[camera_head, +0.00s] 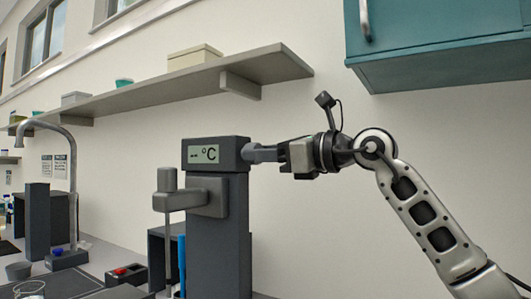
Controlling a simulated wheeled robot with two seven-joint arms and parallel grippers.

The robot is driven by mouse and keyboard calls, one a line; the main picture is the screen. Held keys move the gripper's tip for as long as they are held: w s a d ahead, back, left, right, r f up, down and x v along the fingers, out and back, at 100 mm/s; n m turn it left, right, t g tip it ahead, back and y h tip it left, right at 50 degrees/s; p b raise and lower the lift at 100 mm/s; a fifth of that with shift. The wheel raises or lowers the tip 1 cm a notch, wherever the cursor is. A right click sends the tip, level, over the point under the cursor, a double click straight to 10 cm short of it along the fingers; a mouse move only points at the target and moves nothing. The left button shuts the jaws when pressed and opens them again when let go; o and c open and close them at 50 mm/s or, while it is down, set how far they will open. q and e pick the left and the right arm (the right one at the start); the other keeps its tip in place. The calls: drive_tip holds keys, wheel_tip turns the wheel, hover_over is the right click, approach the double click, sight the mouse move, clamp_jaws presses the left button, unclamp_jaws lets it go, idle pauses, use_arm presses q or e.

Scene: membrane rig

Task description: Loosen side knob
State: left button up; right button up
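A dark grey upright rig (218,235) stands left of centre, with a head carrying a small display (203,154) that reads "-- °C". My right gripper (250,153) comes in from the right at the height of the display. Its grey fingers point left and reach the right side of the head. My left gripper is out of view.
A grey arm with a vertical cylinder (167,180) juts left from the rig. A wall shelf (180,86) with boxes hangs above, and a teal cabinet (440,65) is upper right. A curved metal tap-like pipe (72,170) and a red-buttoned box (127,274) stand left.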

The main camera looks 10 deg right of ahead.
drive_tip(key=shift+c, duration=1.4)
drive_tip(key=shift+f+n+p, duration=0.1)
drive_tip(key=shift+n+p, duration=0.7)
drive_tip(key=shift+n, duration=8.2)
drive_tip(key=o, duration=1)
drive_tip(key=shift+s, duration=0.1)
